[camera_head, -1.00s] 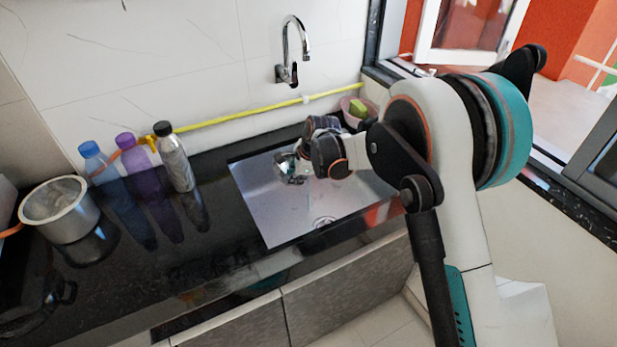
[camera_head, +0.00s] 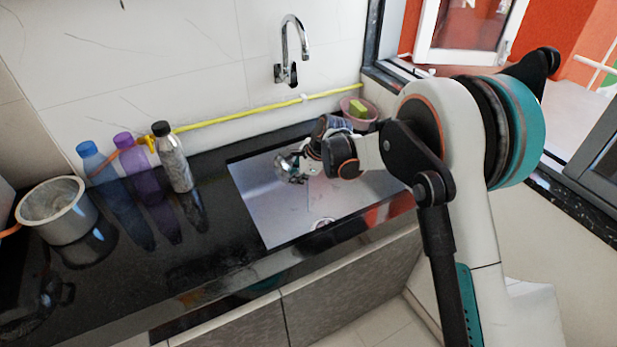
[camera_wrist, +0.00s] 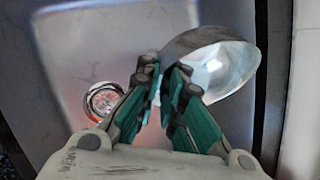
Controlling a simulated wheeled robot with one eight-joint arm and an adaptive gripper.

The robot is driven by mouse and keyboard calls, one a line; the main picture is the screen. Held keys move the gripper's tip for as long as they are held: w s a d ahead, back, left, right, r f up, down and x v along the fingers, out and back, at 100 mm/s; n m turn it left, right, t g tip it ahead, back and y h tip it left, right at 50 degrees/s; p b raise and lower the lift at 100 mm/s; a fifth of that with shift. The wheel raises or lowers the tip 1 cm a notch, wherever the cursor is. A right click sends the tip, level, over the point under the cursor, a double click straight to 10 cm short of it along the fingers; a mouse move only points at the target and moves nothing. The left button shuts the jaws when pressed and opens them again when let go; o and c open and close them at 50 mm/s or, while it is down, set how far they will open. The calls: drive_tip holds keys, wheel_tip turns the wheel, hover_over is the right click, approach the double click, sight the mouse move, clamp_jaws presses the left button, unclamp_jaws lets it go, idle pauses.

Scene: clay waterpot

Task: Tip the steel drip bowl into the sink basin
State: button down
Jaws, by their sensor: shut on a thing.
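The steel drip bowl (camera_wrist: 228,62) is a shiny, shallow metal bowl, tilted on its side in the wrist view. My gripper (camera_wrist: 167,82) is shut on its rim, with the green fingers meeting at the bowl's left edge. In the head view the bowl (camera_head: 287,165) hangs over the back left part of the sink basin (camera_head: 270,213), and my gripper (camera_head: 305,167) is partly hidden by my wrist. The basin is a pale steel rectangle with a round drain (camera_wrist: 103,100). I cannot tell whether the bowl holds any water.
A chrome tap (camera_head: 291,45) is on the wall behind the basin. A pink tub (camera_head: 358,112) with a sponge stands at the back right. A metal pot (camera_head: 57,211) and several bottles (camera_head: 174,158) stand on the counter at left. The counter between bottles and basin is clear.

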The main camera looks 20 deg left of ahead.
drive_tip(key=shift+w+d, duration=0.1)
drive_tip(key=shift+d+g+y+b, duration=0.15)
drive_tip(key=shift+g+y+b, duration=0.15)
drive_tip(key=shift+y+b, duration=0.1)
drive_tip(key=shift+w+d+y, duration=0.1)
drive_tip(key=shift+w+y, duration=0.05)
drive_tip(key=shift+y, duration=0.15)
idle(0.4)
drive_tip(key=shift+d+b, duration=0.1)
drive_tip(key=shift+b, duration=0.35)
drive_tip(key=shift+g+y, duration=0.3)
drive_tip(key=shift+w+d+r+m+g+y+b, duration=0.25)
drive_tip(key=shift+w+d+m+g+y+b, duration=0.2)
drive_tip(key=shift+y+b, duration=0.45)
idle(0.6)
drive_tip(key=shift+d+r+g, duration=0.1)
drive_tip(key=shift+r+g, duration=0.05)
drive_tip(key=shift+g, duration=0.1)
drive_tip(key=shift+r, duration=0.1)
